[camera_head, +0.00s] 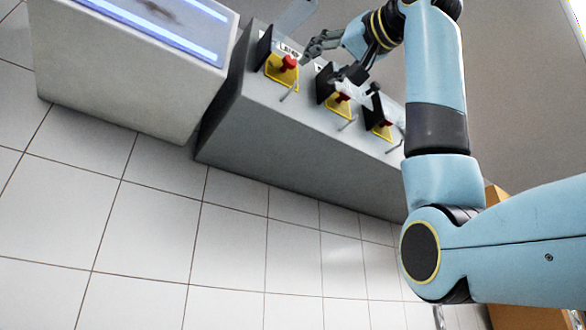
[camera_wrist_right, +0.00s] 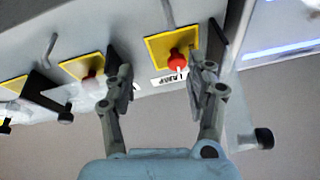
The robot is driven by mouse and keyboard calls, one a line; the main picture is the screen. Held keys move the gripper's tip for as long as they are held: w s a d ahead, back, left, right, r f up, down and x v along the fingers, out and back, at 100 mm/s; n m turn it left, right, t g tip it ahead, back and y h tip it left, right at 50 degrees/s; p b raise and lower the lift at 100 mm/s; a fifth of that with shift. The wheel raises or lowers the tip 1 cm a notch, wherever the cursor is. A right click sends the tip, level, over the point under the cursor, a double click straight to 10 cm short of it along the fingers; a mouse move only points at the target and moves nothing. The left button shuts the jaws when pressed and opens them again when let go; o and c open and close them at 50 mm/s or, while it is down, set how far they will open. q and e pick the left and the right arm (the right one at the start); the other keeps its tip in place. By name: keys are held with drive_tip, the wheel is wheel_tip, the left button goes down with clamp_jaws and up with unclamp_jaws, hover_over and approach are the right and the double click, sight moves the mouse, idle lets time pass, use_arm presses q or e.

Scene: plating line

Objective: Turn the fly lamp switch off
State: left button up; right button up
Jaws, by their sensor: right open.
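The fly lamp switch seems to be the red knob on a yellow plate (camera_head: 288,64), nearest the lit unit; its small label is too blurred to read surely. In the right wrist view the red knob (camera_wrist_right: 178,61) stands bare, with its clear cover (camera_wrist_right: 240,120) swung away. My right gripper (camera_head: 328,58) is open and empty beside this switch in the head view. In the right wrist view its two fingers (camera_wrist_right: 163,88) stand apart, with the knob showing between them near the right finger. Contact cannot be told. My left gripper is not in view.
Two more switches, a middle one (camera_head: 341,98) and a far one (camera_head: 383,131), sit along the same grey console (camera_head: 260,135) with clear covers. Metal levers stand in front. A pale unit (camera_head: 130,85) with glowing blue-white tubes stands left. The tiled floor (camera_head: 150,230) is clear.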

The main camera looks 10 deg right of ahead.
sight(292, 61)
wheel_tip(292, 61, up, 3)
drive_tip(key=s+y, duration=0.1)
drive_tip(key=s, duration=0.2)
drive_tip(key=shift+n, duration=0.3)
drive_tip(key=p+x, duration=0.5)
drive_tip(key=x, duration=0.5)
drive_tip(key=shift+a+r+p, duration=0.2)
drive_tip(key=shift+r+p, duration=0.1)
drive_tip(key=shift+p, duration=0.05)
drive_tip(key=shift+w+a, duration=0.1)
drive_tip(key=shift+w, duration=0.35)
clamp_jaws()
